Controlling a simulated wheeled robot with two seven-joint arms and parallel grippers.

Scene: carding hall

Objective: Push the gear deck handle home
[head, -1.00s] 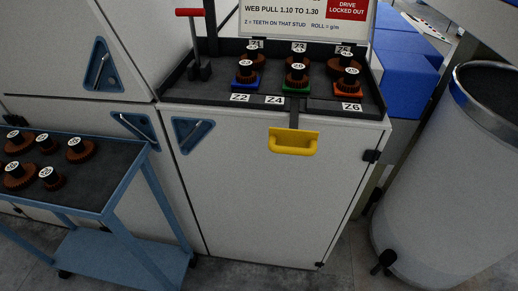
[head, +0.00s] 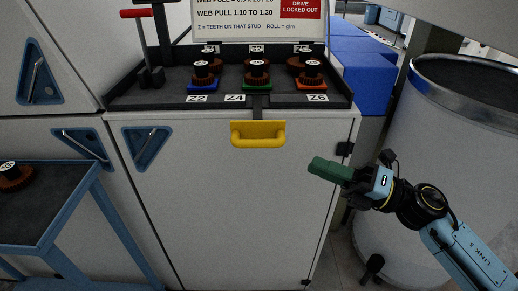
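The yellow gear deck handle (head: 258,140) hangs at the front of the deck, below its front edge, on a dark strap. The gear deck (head: 180,80) is a dark tray on top of the pale cabinet, with brown gears on blue, green and orange bases. My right gripper (head: 328,169) comes in from the lower right. Its green fingers look closed together, with nothing between them. It is to the right of the handle and a little lower in the picture, apart from it. My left gripper is not in view.
A red-topped lever (head: 135,14) stands at the deck's left. A blue trolley (head: 60,215) with a gear is at the left. A large grey bin (head: 440,140) stands at the right behind my arm. The space before the cabinet front (head: 225,210) is clear.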

